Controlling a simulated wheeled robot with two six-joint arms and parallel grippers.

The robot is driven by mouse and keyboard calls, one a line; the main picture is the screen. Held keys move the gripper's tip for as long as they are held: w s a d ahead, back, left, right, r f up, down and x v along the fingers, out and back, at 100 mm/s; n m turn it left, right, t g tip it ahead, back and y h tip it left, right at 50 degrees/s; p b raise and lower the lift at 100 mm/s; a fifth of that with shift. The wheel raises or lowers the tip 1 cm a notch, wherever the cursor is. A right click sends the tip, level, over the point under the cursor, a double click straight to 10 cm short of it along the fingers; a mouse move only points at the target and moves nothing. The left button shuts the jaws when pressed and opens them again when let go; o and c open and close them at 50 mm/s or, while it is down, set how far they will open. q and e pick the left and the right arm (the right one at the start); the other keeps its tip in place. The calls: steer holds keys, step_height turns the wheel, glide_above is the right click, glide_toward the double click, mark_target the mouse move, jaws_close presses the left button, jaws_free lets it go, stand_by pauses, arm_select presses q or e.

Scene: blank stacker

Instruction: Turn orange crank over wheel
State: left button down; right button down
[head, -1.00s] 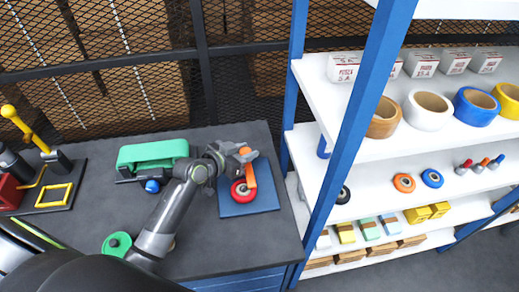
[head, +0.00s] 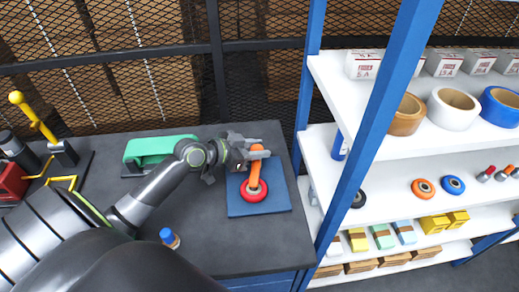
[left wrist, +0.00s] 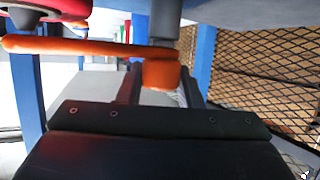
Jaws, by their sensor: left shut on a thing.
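The orange crank (head: 254,174) stands at the red wheel (head: 253,193) on a blue plate (head: 276,204). In the head view its lower end overlaps the wheel and its upper end points to the back. My left gripper (head: 257,150) is at that upper end, with its fingers pointing right. In the left wrist view the orange bar runs in from the left to an end knob (left wrist: 160,73) between my fingers. My left gripper is shut on this end. Part of the red wheel shows at the top left there. My right gripper is out of view.
A green block-like fixture (head: 158,149) stands left of the plate. A small blue-topped piece (head: 168,238) is near the table front. A blue-post shelf (head: 372,130) with tape rolls stands close on the right. A mesh fence (head: 262,85) is behind the table.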

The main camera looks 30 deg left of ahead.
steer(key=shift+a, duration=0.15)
arm_select(q)
steer(key=c, duration=1)
jaws_free()
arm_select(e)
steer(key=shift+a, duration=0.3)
arm_select(q)
steer(key=shift+s+a+r, duration=0.1)
steer(key=shift+s+a, duration=0.15)
steer(key=shift+s, duration=0.15)
steer(key=shift+v, duration=8.2)
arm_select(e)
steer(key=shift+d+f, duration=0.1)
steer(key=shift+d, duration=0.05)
